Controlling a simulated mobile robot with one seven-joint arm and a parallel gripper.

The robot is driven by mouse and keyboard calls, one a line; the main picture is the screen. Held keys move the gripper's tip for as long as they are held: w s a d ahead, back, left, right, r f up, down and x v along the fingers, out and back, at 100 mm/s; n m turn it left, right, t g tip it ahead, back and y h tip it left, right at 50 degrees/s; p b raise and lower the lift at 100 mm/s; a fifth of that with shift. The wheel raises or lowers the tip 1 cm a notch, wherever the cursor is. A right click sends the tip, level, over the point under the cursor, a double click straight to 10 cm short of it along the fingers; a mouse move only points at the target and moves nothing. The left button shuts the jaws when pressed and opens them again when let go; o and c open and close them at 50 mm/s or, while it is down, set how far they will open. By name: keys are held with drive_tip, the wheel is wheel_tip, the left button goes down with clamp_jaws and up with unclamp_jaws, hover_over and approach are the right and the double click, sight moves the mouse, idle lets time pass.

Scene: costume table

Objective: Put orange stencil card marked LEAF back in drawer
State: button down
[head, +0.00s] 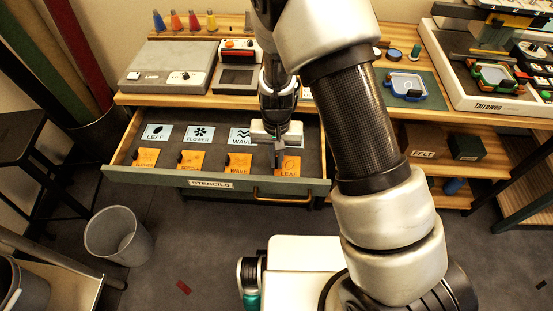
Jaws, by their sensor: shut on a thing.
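The orange stencil card marked LEAF (289,169) is at the front right of the open drawer (225,184) labelled STENCILS. My gripper (277,160) is over the right part of the drawer, pointing down, with its fingers at the left edge of this card. It is shut on the card. The card is over the drawer's front right area; whether it touches the drawer floor I cannot tell. Part of the gripper's fingers blends into the dark drawer interior.
Orange cards, including WAVE (238,162), lie in the front row. Blue cards LEAF (157,133), FLOWER (199,135) and WAVE (241,136) lie behind. A grey machine (168,68) stands on the table above. A bin (118,237) stands on the floor at left.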

drive_tip(key=shift+f, duration=0.2)
drive_tip(key=c, duration=1.9)
unclamp_jaws()
drive_tip(key=shift+r, duration=0.1)
drive_tip(key=shift+r, duration=0.1)
